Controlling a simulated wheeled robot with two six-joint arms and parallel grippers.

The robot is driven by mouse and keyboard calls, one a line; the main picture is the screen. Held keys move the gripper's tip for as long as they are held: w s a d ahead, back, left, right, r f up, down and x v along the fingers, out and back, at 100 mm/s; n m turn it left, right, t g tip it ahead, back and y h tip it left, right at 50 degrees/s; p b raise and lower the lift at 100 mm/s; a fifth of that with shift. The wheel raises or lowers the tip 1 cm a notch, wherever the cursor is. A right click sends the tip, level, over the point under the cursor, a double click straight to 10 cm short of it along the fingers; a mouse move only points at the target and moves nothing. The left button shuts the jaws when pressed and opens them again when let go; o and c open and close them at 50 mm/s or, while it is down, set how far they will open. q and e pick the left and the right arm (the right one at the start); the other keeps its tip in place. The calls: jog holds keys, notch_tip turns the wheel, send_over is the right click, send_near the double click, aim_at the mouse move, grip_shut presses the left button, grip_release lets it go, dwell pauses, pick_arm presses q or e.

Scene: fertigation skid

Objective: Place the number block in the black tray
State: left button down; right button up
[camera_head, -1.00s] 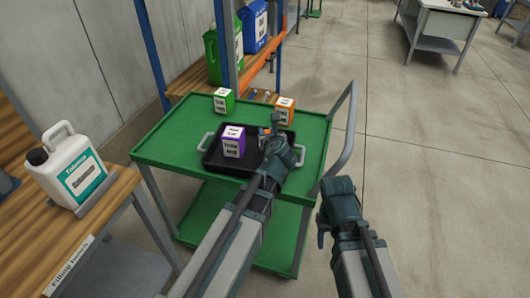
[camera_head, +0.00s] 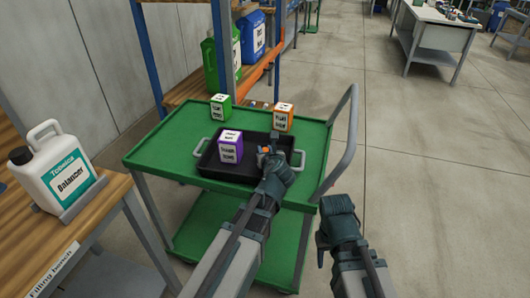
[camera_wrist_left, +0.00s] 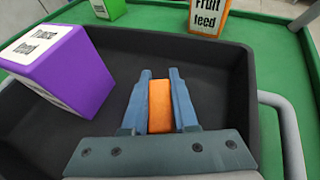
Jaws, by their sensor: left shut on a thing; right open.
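The black tray (camera_head: 211,168) lies on the green cart's top. My left gripper (camera_head: 266,149) is over the right part of the tray, pointing away from me. It is shut on a small orange block (camera_wrist_left: 160,105), which also shows as a speck of orange in the head view. The left wrist view shows this block between the two fingers (camera_wrist_left: 160,100), with the tray floor (camera_wrist_left: 215,75) behind it. No number shows on the side I see, and I cannot tell whether it touches the floor. My right gripper (camera_head: 322,243) is open and empty, right of the cart.
A purple-sided labelled cube (camera_head: 231,149) stands in the tray's left part. A green cube (camera_head: 220,107) and an orange "Fruit feed" cube (camera_head: 284,117) stand on the cart (camera_head: 165,155) behind the tray. A white jug (camera_head: 62,170) is on the bench at left.

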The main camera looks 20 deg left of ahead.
pick_arm(q)
jog(key=shift+f, duration=0.15)
jog(key=c, duration=0.7)
grip_release()
pick_arm(e)
jog(key=shift+f, duration=0.15)
